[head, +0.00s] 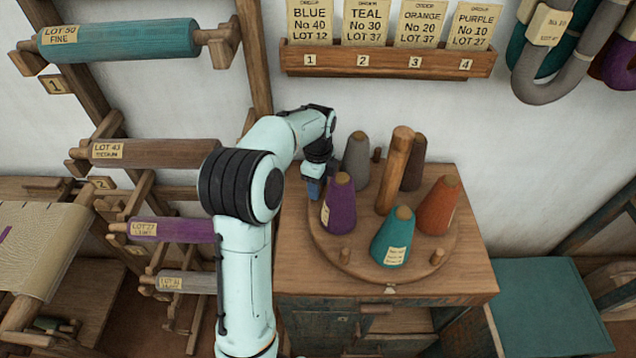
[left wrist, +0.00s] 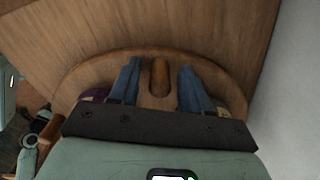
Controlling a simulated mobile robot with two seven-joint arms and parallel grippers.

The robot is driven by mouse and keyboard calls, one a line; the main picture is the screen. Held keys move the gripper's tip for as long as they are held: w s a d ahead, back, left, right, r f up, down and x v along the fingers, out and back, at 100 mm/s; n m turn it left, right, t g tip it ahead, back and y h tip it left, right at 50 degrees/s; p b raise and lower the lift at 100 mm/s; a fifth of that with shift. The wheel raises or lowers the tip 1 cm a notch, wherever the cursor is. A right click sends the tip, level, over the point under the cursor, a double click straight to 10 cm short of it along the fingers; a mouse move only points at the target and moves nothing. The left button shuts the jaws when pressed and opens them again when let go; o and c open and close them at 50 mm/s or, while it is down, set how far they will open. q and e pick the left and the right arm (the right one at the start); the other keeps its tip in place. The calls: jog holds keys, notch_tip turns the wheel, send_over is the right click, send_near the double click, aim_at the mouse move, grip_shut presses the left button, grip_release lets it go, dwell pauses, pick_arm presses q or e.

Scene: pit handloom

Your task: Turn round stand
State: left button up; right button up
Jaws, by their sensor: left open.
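The round stand (head: 375,262) is a wooden disc on a cabinet, with a thick central post (head: 396,170). It carries a purple cone (head: 340,206), a teal cone (head: 393,238), an orange cone (head: 438,206), a brown cone (head: 414,165) and a grey cone (head: 356,160). Several short pegs stand bare. My left gripper (head: 315,188) points down at the stand's left edge, between the purple and grey cones. In the left wrist view its blue fingers are apart, one on each side of a wooden peg (left wrist: 160,78). Contact cannot be told. My right gripper is out of view.
The cabinet top (head: 300,278) has bare wood around the stand. A card rack (head: 388,60) hangs on the wall behind. Roller racks with a teal roll (head: 130,40) stand left. A teal-topped box (head: 550,300) is at lower right.

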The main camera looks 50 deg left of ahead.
pick_arm(q)
notch_tip(320, 180, up, 13)
jog(key=p, duration=0.1)
jog(key=shift+r+p, duration=0.2)
jog(key=shift+p, duration=0.2)
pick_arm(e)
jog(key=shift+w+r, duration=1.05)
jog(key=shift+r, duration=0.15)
